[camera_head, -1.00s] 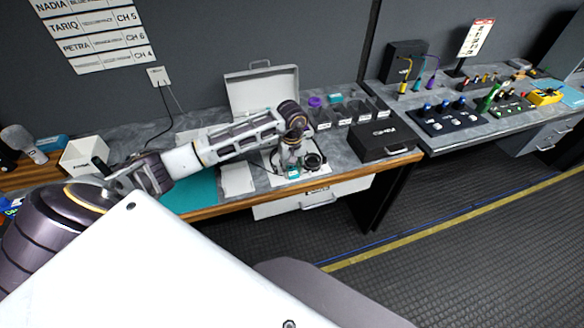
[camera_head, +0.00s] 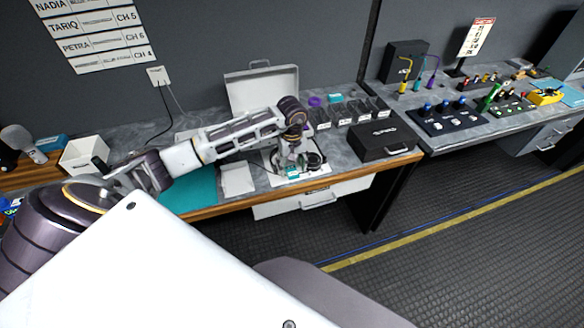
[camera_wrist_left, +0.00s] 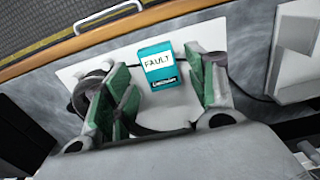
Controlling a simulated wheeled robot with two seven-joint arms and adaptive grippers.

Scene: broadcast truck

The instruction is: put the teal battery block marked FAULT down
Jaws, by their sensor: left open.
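The teal battery block (camera_wrist_left: 159,66) with a white FAULT label lies on a white sheet (camera_wrist_left: 130,58) on the counter, between the spread fingers in the left wrist view. In the head view the teal block (camera_head: 292,173) shows just below the fingers, near the counter's front edge. My left gripper (camera_wrist_left: 158,92) is open, with green pads apart on both sides of the block and visible gaps. It also shows in the head view (camera_head: 292,160), partly hiding the sheet. My right gripper is not in view.
A black coiled thing (camera_head: 315,161) lies beside the gripper. An open white case (camera_head: 262,90) stands behind it. Labelled bins (camera_head: 345,117) and a black box (camera_head: 384,141) are to the right. A teal mat (camera_head: 192,190) and a white pad (camera_head: 238,178) are to the left.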

